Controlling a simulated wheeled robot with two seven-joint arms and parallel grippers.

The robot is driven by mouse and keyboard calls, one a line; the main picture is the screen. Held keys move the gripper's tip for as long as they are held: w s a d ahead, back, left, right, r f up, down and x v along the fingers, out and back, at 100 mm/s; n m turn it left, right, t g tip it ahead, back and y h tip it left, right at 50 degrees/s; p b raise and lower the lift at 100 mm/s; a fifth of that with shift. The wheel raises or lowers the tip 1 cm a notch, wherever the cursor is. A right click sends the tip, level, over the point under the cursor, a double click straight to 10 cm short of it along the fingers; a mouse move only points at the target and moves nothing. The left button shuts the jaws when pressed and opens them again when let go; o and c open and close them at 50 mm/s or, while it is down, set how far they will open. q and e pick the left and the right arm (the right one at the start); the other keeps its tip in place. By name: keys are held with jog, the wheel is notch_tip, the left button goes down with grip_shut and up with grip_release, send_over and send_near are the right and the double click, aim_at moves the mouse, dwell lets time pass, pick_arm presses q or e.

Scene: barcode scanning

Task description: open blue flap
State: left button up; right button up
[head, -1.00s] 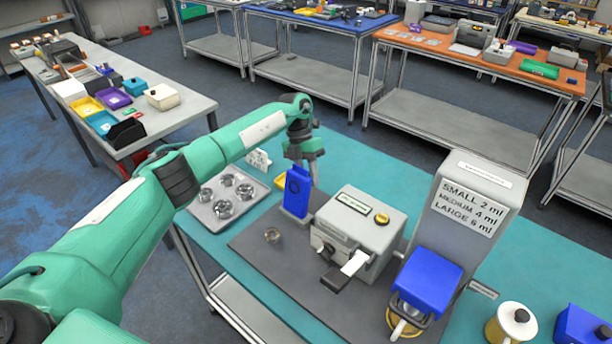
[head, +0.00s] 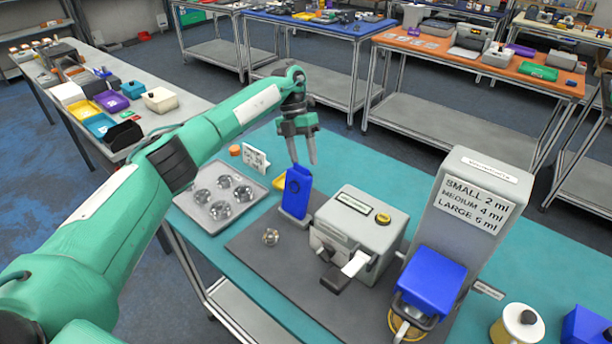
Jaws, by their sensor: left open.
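A blue upright piece (head: 296,193) stands on the dark mat, left of a grey boxy machine (head: 358,232). A second blue part, a box-like cover (head: 430,281), sits on the front of the tall grey dispenser (head: 465,215); I cannot tell which of the two is the flap. My left gripper (head: 304,158) is open and empty, its fingers pointing down just above and behind the upright blue piece. It looks apart from that piece, though the exact gap is hard to judge. My right gripper is not in view.
A metal tray (head: 215,203) with several round clear items is at left on the teal table. A small clear item (head: 270,237) lies on the dark mat (head: 262,255). A white canister (head: 518,325) and a blue box (head: 587,326) stand at front right. Teal surface behind the machine is free.

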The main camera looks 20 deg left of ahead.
pick_arm(q)
jog(key=b+v, duration=0.1)
jog(key=v, duration=0.6)
jog(key=shift+r+b, duration=0.15)
jog(key=shift+b, duration=0.25)
jog(key=shift+w, duration=0.1)
